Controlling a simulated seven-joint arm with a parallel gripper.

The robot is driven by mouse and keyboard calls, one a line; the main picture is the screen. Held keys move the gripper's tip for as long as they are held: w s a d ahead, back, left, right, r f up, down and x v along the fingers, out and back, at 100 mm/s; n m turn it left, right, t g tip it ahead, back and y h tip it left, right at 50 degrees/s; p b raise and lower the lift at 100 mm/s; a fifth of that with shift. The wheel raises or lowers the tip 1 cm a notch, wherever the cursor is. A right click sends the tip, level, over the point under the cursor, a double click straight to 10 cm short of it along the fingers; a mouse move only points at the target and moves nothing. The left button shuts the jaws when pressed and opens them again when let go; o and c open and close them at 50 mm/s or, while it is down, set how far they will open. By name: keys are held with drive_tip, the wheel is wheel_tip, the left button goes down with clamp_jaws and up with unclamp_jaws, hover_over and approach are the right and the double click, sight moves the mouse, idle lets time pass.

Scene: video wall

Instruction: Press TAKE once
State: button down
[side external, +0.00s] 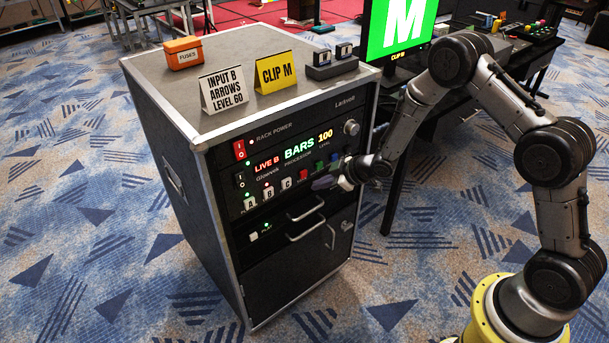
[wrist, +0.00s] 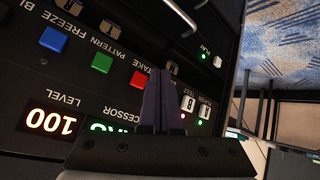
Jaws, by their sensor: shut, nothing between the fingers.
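The red TAKE button (side external: 303,176) sits on the processor panel in the rack, right of the white A, B and C buttons. In the wrist view the red TAKE button (wrist: 138,78) has its label beside it, upside down. My gripper (side external: 325,183) is at the panel front, just right of and below the red button in the side view. In the wrist view my gripper's dark fingers (wrist: 160,72) are together and empty, with their tips beside the red button. I cannot tell whether they touch the panel.
Green PATTERN (wrist: 102,62) and blue FREEZE (wrist: 53,38) buttons sit close by. The processor display (side external: 300,152) reads LIVE B, BARS, 100. Metal handles (side external: 306,228) stick out below. A white card (side external: 223,90) reads INPUT B, ARROWS, LEVEL 60; a yellow card (side external: 274,73) reads CLIP M.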

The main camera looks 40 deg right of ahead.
sight(302, 179)
drive_tip(key=shift+w, duration=1.2)
drive_tip(key=shift+w, duration=0.1)
idle(1.1)
drive_tip(key=shift+w, duration=0.3)
drive_tip(key=shift+w, duration=0.45)
idle(0.9)
drive_tip(key=shift+s, duration=0.85)
drive_tip(key=s, duration=0.5)
idle(0.3)
